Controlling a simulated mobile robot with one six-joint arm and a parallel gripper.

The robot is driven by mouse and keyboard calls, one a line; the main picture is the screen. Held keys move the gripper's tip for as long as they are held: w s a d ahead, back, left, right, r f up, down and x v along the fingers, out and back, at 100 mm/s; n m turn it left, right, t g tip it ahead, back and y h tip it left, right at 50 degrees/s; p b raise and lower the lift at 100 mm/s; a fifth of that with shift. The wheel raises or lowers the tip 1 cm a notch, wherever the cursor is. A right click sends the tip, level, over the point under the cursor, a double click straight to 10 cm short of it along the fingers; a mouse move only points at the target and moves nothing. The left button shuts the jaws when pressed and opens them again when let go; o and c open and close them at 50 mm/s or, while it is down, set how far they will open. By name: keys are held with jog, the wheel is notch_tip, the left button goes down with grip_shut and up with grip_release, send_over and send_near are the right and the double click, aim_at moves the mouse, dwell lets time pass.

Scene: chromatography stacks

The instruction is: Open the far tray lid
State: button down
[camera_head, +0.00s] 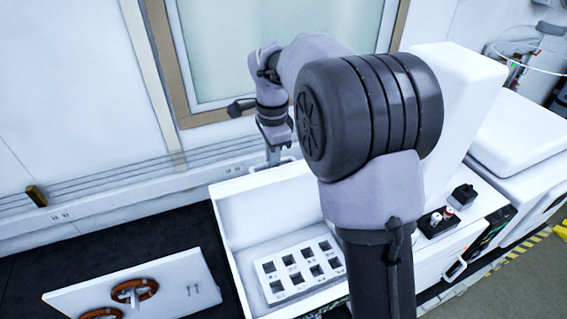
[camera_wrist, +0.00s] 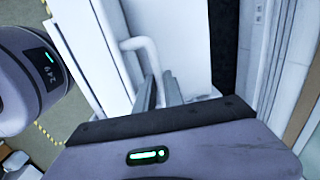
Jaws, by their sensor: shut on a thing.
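The white tray lid (camera_head: 262,205) stands raised, about upright, along the back edge of its tray, and its inside face shows. The open tray (camera_head: 243,263) holds a white rack (camera_head: 298,257) with several square holes. My gripper (camera_head: 273,160) is at the lid's top edge, shut on the lid handle (camera_head: 284,161). In the wrist view the fingers (camera_wrist: 160,92) close on the white bent handle (camera_wrist: 140,47), and the lid (camera_wrist: 184,45) is behind it. My arm hides the right part of the tray and lid.
A white panel (camera_head: 150,286) with orange-brown rings lies on the dark bench at the left. A small black holder (camera_head: 438,222) with vials and a black block (camera_head: 464,196) stand right of my arm. A white unit (camera_head: 520,135) is farther right. A framed window (camera_head: 270,50) is behind.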

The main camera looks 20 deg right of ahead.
jog(key=w, duration=0.1)
jog(key=w+f+p, duration=0.1)
jog(key=w, duration=0.1)
jog(key=shift+a, duration=0.15)
jog(key=shift+w+f, duration=0.25)
dwell(0.4)
jog(key=c, duration=1.5)
grip_release()
jog(key=shift+w, duration=0.2)
jog(key=shift+o, duration=0.2)
jog(key=shift+w+a+f, duration=0.1)
jog(key=shift+w+f, duration=0.3)
jog(key=shift+w, duration=0.35)
jog(key=shift+s+r, duration=0.15)
jog(key=shift+s, duration=0.1)
